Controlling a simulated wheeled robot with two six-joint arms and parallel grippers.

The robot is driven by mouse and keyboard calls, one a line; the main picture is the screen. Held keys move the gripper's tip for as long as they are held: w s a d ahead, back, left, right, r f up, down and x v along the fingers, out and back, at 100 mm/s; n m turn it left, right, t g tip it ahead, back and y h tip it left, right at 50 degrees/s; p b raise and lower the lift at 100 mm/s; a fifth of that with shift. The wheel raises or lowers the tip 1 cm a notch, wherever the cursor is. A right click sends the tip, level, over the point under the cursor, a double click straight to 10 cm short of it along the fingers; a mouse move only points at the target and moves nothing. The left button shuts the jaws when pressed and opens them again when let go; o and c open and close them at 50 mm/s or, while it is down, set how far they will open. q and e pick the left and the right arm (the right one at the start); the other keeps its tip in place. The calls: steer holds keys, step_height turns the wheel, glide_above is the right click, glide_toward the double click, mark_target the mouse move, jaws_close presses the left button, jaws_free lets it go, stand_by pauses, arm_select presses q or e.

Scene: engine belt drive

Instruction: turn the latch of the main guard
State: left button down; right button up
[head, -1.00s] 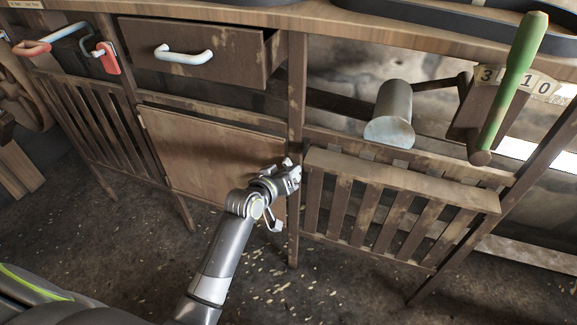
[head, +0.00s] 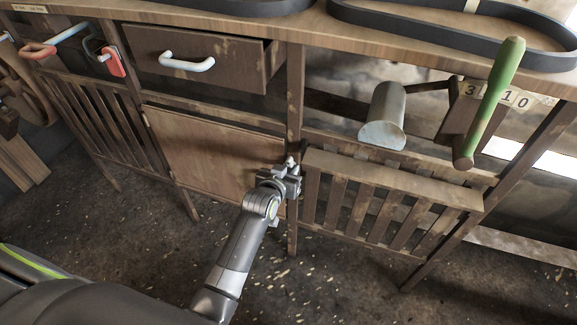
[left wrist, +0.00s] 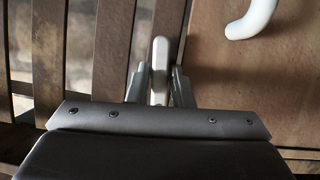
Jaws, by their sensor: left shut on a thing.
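The main guard (head: 215,150) is a plain brown wooden panel under the drawer in the head view. It fills the right side of the left wrist view (left wrist: 230,85). Its latch (left wrist: 160,58) is a pale grey bar, standing about upright in the left wrist view, in front of a wooden post. In the head view only a small pale tip of the latch (head: 291,160) shows above my gripper. My left gripper (head: 288,180) is shut on the latch, with one finger on each side of it in the left wrist view (left wrist: 158,88). My right gripper is not in view.
A slatted guard (head: 390,190) stands right of the post (head: 295,100). A drawer with a white handle (head: 187,63) is above the panel. A green-handled lever (head: 490,105) and a metal cylinder (head: 383,115) are at upper right. A white handle (left wrist: 252,18) is on the panel.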

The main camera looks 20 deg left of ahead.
arm_select(q)
steer(key=shift+m+y+p, duration=0.3)
steer(key=shift+m+p, duration=0.1)
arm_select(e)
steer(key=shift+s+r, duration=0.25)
arm_select(q)
steer(key=c, duration=1.4)
jaws_free()
steer(key=shift+d, duration=0.15)
steer(key=shift+r, duration=0.1)
